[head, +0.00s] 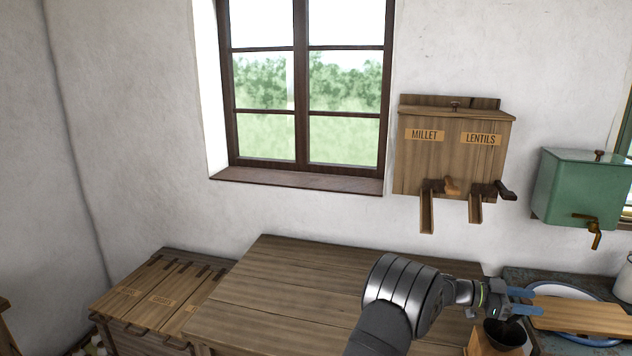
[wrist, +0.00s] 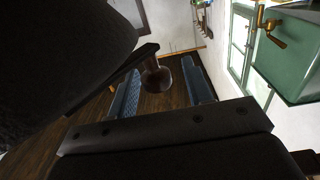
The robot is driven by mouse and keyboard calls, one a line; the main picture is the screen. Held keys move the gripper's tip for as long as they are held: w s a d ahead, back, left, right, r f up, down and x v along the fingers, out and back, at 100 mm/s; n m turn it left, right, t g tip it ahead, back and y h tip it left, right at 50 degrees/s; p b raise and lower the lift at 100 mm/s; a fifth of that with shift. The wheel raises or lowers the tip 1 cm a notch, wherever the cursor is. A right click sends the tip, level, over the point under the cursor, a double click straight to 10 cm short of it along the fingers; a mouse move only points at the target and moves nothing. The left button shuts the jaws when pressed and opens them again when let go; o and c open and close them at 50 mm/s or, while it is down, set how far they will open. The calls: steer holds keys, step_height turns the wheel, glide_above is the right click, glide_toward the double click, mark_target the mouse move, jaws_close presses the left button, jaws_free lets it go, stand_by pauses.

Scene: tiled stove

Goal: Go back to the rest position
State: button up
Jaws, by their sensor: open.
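My gripper (head: 524,301) is at the lower right in the head view, at the end of my arm reaching over the wooden table. Its two blue fingers are apart. In the wrist view the fingers of my gripper (wrist: 160,92) are also spread. A dark brown rounded thing (wrist: 157,78) shows between them there; I cannot tell what it is or how far it lies from the fingers. A dark cup or pot (head: 505,334) shows just below my gripper in the head view.
The wooden table (head: 290,275) is bare on its left. A plate (head: 565,292) with a wooden board (head: 580,316) lies right of my gripper. A millet and lentils dispenser (head: 452,160) and a green tank (head: 582,190) hang on the wall. A lidded chest (head: 160,295) stands at left.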

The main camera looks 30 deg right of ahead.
steer(key=shift+w+r+n+t+h, duration=0.1)
steer(key=shift+w+n+t+h, duration=0.2)
steer(key=shift+n+t+h, duration=0.3)
steer(key=shift+w+n+t+h, duration=0.3)
steer(key=shift+n+t+h, duration=0.2)
steer(key=shift+t+h, duration=0.15)
